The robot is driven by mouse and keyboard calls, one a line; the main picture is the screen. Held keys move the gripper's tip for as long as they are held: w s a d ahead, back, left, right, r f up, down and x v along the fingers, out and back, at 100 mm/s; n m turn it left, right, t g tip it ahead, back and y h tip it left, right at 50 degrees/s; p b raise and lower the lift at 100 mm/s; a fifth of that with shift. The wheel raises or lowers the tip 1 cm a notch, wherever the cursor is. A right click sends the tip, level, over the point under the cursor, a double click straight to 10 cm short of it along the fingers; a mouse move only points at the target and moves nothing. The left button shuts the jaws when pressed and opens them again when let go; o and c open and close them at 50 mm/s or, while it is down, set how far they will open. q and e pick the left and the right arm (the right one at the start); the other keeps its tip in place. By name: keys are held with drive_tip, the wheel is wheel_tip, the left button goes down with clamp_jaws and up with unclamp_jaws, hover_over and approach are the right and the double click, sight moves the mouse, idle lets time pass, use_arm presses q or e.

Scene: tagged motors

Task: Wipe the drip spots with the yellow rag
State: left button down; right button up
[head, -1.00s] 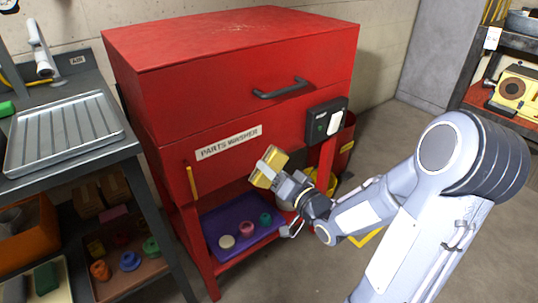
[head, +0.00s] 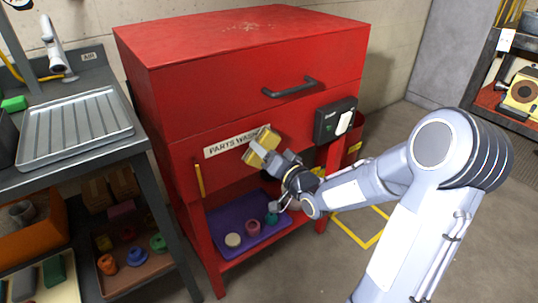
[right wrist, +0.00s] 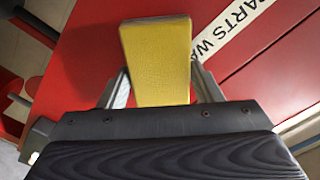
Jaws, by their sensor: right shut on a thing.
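The yellow rag (head: 263,147) is a folded, block-like yellow pad. My right gripper (head: 272,158) is shut on it in front of the red parts washer, at the right end of the "PARTS WASHER" label. In the right wrist view the rag (right wrist: 157,62) stands out between the two fingers of my right gripper (right wrist: 160,90), with the red panel and the label behind it. I cannot tell whether the rag touches the panel. I make out no clear drip spots; the washer's top (head: 240,35) has faint scuffs. My left gripper is not in view.
The red parts washer (head: 225,88) has a dark handle (head: 290,87) and a black control box (head: 335,120). A purple mat (head: 222,222) with several small round parts lies on its lower shelf. A grey bench with a metal tray (head: 76,125) stands left. Floor at right is open.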

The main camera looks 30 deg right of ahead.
sight(274, 143)
drive_tip(key=shift+w+a, duration=0.1)
drive_tip(key=shift+w, duration=0.9)
idle(0.5)
drive_tip(key=shift+d, duration=2)
drive_tip(key=shift+w, duration=0.15)
drive_tip(key=shift+a+b, duration=0.9)
drive_tip(key=shift+a, duration=0.65)
drive_tip(key=shift+a+r, duration=0.15)
drive_tip(key=shift+a, duration=0.45)
drive_tip(key=shift+s, duration=0.5)
drive_tip(key=shift+s+d, duration=0.2)
drive_tip(key=shift+s, duration=1.05)
drive_tip(key=shift+s+d, duration=0.15)
drive_tip(key=shift+s, duration=1.05)
